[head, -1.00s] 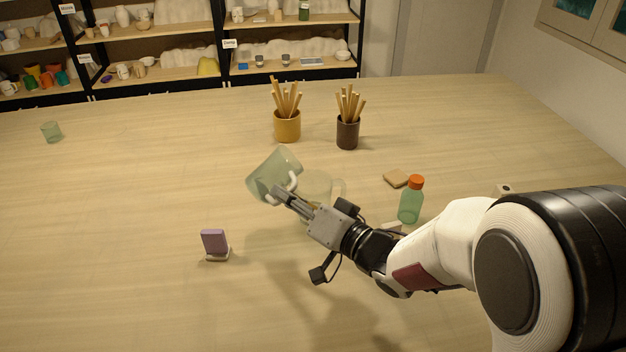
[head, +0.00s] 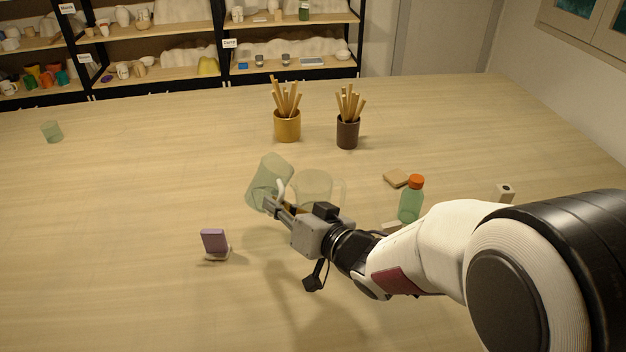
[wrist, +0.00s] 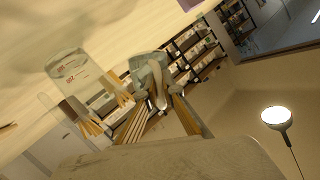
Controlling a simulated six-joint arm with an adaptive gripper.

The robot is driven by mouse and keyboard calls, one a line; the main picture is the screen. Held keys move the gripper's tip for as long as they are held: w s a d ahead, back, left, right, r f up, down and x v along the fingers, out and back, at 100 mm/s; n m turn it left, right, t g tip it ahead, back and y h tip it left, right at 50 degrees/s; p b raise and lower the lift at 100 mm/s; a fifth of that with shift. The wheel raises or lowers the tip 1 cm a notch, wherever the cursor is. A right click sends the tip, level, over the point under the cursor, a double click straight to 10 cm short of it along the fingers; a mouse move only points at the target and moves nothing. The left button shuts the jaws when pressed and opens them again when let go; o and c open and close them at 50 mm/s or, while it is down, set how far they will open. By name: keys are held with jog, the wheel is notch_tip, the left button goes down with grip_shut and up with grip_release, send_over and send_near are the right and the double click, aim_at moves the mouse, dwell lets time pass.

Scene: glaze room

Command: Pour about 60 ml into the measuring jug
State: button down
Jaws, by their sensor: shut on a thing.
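A pale green translucent vessel (head: 266,180) is held by its white handle in my gripper (head: 274,205), above the table. It leans to the right, its upper end toward the clear measuring jug (head: 316,186), which stands on the table just right of it, partly hidden by my gripper. In the wrist view the held vessel (wrist: 150,68) is at the fingertips, and the measuring jug (wrist: 75,68) with red markings is to its left. No stream shows between them. I cannot tell the liquid level in either.
An ochre pot (head: 287,126) and a dark pot (head: 347,133) of sticks stand behind. A green bottle with orange cap (head: 411,200) and a tan block (head: 396,178) are right. A purple block on a pale base (head: 214,241) is front left.

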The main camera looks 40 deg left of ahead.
aim_at(264, 211)
jog(key=shift+s+a+f+n+h, duration=0.1)
jog(key=shift+s+f+n+h, duration=0.1)
jog(key=shift+f, duration=0.6)
jog(key=shift+s+a+f+n+h, duration=0.1)
jog(key=shift+s+f+n+h, duration=0.1)
jog(key=shift+f, duration=0.55)
jog(key=shift+s+a+f+n+t+h, duration=0.35)
jog(key=shift+s+f+n+t+h, duration=0.3)
jog(key=shift+n, duration=0.35)
jog(key=shift+s+a+f+n, duration=0.1)
jog(key=shift+s+f+n, duration=0.05)
jog(key=shift+s+n, duration=0.15)
